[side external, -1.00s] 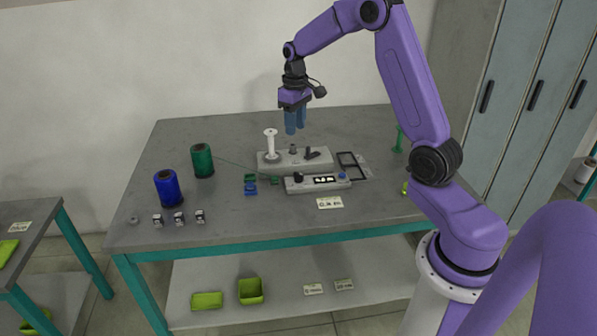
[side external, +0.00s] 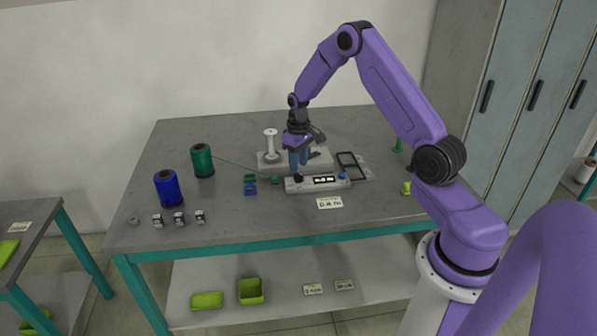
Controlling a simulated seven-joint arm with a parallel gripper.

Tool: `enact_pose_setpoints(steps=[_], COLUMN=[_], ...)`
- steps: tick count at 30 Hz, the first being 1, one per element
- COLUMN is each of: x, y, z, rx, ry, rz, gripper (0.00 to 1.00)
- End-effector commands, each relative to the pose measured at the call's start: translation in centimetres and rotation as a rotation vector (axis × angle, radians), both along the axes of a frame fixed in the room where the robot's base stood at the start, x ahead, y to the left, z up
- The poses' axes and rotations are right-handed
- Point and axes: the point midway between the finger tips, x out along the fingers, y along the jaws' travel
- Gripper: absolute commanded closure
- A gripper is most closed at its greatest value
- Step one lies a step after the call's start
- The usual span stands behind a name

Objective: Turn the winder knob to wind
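The winder is a light grey unit (side external: 266,166) with a white spool post (side external: 271,146) at its left. In front of it is a control strip (side external: 318,187) with a dark display (side external: 324,180), a blue button (side external: 343,176) and a small black knob (side external: 298,178) at its left end. My gripper (side external: 299,171) points down with its blue fingers just above or at the knob. I cannot tell whether they touch it or how far apart they are. The gripper hides part of the winder's middle.
A green thread spool (side external: 203,161) and a blue one (side external: 168,189) stand at the left; green thread runs toward the winder. Several small parts lie in front of them. A black frame (side external: 351,164) lies right of the winder. The table's front (side external: 250,222) is mostly clear.

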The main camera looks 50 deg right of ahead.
Motion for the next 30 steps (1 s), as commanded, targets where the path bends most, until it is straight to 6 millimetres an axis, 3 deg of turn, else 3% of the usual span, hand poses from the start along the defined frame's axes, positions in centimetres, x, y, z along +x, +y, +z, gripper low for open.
enact_pose_setpoints(steps=[3, 9, 20, 23, 24, 30], x=[0.0, 0.0, 0.0, 0.0, 0.0, 0.0], y=[0.0, 0.0, 0.0, 0.0, 0.0, 0.0], z=[-1.9, -3.6, -4.0, -4.0, -4.0, -3.9], rx=[0.000, 0.000, 0.000, 0.000, 0.000, 0.000], ry=[0.002, 0.001, -0.001, -0.001, -0.001, 0.000], rz=[0.000, 0.000, 0.000, 0.000, 0.000, -0.002], gripper=[0.62, 0.62, 0.62, 0.94, 1.00, 1.00])
